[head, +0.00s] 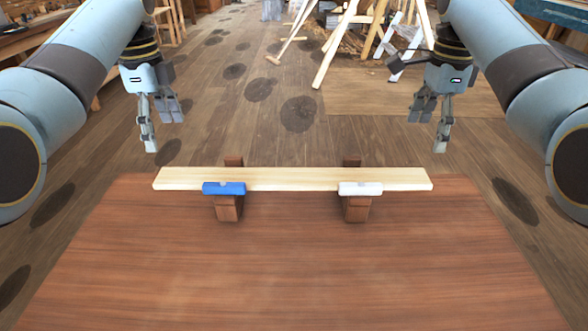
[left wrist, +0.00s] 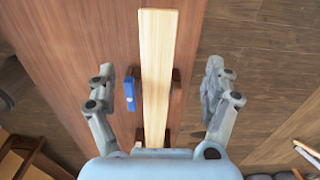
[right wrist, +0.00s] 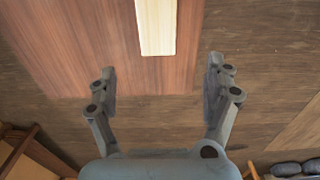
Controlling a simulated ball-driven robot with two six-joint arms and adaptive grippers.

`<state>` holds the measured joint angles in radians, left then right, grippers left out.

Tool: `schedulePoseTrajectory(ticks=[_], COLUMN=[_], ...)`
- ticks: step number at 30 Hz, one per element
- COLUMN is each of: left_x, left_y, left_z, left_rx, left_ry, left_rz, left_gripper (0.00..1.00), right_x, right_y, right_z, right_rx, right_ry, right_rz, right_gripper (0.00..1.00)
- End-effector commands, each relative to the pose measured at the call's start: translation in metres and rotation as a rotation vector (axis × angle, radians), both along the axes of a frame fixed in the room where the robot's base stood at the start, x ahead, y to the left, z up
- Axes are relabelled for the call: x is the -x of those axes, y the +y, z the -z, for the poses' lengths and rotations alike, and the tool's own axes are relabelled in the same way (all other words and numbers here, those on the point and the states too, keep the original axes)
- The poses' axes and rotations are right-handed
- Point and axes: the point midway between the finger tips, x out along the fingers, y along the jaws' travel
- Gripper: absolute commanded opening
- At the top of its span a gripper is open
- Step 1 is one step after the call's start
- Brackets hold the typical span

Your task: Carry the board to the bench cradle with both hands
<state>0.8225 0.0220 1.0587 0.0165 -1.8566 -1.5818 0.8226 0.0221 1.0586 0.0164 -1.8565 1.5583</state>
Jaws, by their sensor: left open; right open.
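A long pale wooden board (head: 290,175) lies level across two brown wooden supports, the left one (head: 229,208) and the right one (head: 356,208), on the bench (head: 290,270). My left gripper (head: 162,132) is open and empty, above and beyond the board's left end. In the left wrist view the board (left wrist: 157,50) runs between its spread fingers, apart from both. My right gripper (head: 430,132) is open and empty, above and beyond the board's right end. In the right wrist view the board's end (right wrist: 156,30) lies ahead of its fingertips. Nothing touches either gripper.
A blue piece (head: 224,188) and a white piece (head: 360,188) sit at the board's near edge, one at each support. The bench front is clear. Wooden trestles and poles (head: 340,40) stand on the floor behind, with open floor between.

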Motion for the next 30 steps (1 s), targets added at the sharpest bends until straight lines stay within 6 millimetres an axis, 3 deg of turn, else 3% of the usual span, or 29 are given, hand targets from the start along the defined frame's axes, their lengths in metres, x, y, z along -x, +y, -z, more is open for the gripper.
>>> schedulePoseTrajectory(ticks=[11, 24, 30], left_x=[-0.002, -0.001, -0.002], left_y=[0.000, 0.000, 0.000], left_z=[0.007, 0.077, 0.101], left_rx=[0.000, 0.000, 0.000], left_ry=[0.004, 0.007, 0.004], left_rz=[0.002, 0.000, 0.000], left_gripper=[0.85, 0.85, 0.85], right_x=[-0.002, -0.001, -0.001], right_y=[0.000, 0.000, 0.000], right_z=[0.007, 0.077, 0.101], right_rx=[0.000, 0.000, 0.000], right_ry=[0.004, 0.007, 0.004], right_rz=[0.002, 0.001, 0.001], right_gripper=[0.85, 0.85, 0.85])
